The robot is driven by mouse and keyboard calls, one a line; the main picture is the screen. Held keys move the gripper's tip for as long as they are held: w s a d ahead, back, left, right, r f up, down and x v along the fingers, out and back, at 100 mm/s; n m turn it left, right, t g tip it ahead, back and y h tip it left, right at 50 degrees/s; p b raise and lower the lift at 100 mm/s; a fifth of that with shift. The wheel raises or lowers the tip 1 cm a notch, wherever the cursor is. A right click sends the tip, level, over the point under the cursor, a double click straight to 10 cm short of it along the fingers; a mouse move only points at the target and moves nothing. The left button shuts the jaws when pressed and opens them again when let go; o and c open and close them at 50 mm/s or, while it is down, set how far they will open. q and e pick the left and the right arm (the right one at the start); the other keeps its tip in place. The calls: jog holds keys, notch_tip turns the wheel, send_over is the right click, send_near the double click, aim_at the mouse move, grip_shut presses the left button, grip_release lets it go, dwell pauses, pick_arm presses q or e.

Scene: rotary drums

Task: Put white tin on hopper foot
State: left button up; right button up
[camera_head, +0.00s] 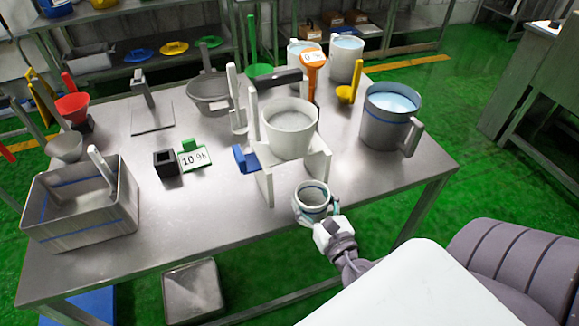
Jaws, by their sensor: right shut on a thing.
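The white tin (312,198), a small open cup with a blue band near its rim, is in my right gripper (318,212) close to the table's front edge. The right gripper is shut on it, and its fingers are partly hidden by the tin. The tin looks upright; I cannot tell whether it touches the tabletop. The white hopper (290,133) stands just behind it, and its pale foot (318,164) spreads out below the bowl. The tin is in front of this foot, with no clear overlap. My left gripper is not in view.
The steel table (215,215) has bare room at front left. A grey jug (388,122) with pale liquid stands right of the hopper. A blue piece (245,160) and a green number sign (191,155) lie left of it. A rectangular bin (85,222) sits far left.

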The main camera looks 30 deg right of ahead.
jog(key=w, duration=0.2)
jog(key=w+d+p, duration=0.1)
jog(key=w, duration=0.2)
jog(key=w+p, duration=0.1)
jog(key=w, duration=0.2)
jog(key=shift+d+r, duration=0.15)
jog(key=shift+d, duration=0.1)
jog(key=shift+w+d, duration=0.1)
jog(key=shift+w, duration=0.55)
jog(key=shift+w+d+p, duration=0.2)
jog(key=shift+w+p, duration=0.1)
jog(key=shift+w, duration=0.9)
jog(key=shift+w+d+f+b, duration=0.1)
jog(key=shift+w+f+b, duration=0.25)
jog(key=shift+f, duration=0.6)
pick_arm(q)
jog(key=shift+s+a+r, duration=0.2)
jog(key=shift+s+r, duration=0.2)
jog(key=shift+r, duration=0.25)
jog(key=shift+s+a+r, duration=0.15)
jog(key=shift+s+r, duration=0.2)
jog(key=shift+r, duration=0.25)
pick_arm(e)
jog(key=shift+r, duration=0.1)
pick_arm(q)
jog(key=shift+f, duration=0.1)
